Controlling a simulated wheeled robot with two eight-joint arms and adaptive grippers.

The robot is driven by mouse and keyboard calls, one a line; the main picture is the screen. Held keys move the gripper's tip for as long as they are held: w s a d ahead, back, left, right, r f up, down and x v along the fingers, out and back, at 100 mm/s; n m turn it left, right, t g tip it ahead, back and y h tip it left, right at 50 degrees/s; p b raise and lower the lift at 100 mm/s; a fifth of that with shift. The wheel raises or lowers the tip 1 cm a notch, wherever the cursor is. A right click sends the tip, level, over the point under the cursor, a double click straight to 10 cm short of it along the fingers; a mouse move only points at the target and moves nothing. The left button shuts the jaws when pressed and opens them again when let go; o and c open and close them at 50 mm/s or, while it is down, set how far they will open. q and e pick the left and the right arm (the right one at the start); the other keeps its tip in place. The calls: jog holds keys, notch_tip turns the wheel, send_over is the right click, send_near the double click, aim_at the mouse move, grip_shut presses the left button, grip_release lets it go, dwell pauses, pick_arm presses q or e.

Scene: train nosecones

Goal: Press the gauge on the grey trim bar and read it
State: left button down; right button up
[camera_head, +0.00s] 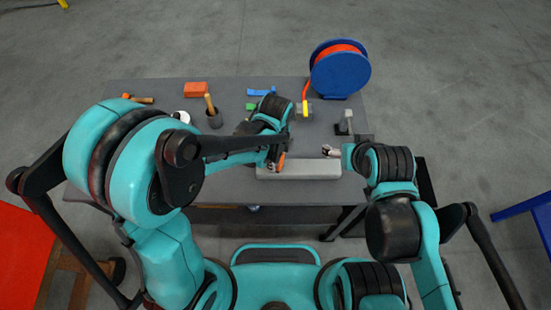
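The light grey trim bar (312,169) lies along the front edge of the table, left end partly behind my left gripper. My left gripper (277,163) is at the bar's left end, with a small orange item that looks like the gauge (281,161) at its fingertips. It appears shut on this item, tilted down toward the bar. I cannot tell whether the item touches the bar, and its dial cannot be read. My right gripper (328,150) is just behind the bar's right part, apart from the gauge. Its fingers are too small to tell open from shut.
My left arm hides part of the table.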

dwell(0.4)
pick_arm(q)
jog(key=shift+r+p, duration=2.6)
jog(key=shift+r, duration=0.95)
jog(key=shift+f, duration=0.1)
